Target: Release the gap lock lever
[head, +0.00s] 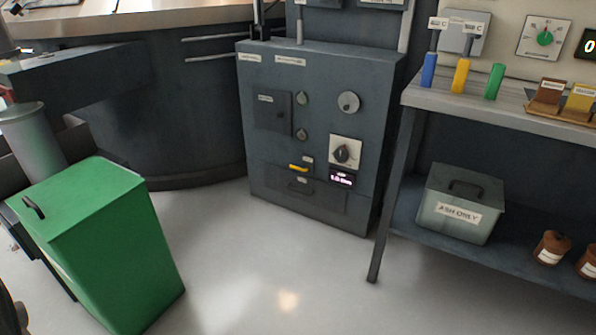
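A dark grey machine cabinet (270,95) stands in the middle of the head view. A small yellow lever (298,168) sits low on its front, roughly level, and seems to be the gap lock lever. A white label (307,159) just above it is too small to read. To its right are a black knob on a white dial plate (345,153) and a small lit display (342,179). Neither of my grippers shows in this view.
A green bin (100,240) stands at the front left. On the right, a workbench (500,107) has a front leg (376,250) near the cabinet and a grey "ASH ONLY" box (459,205) on its lower shelf. The floor (280,270) before the cabinet is clear.

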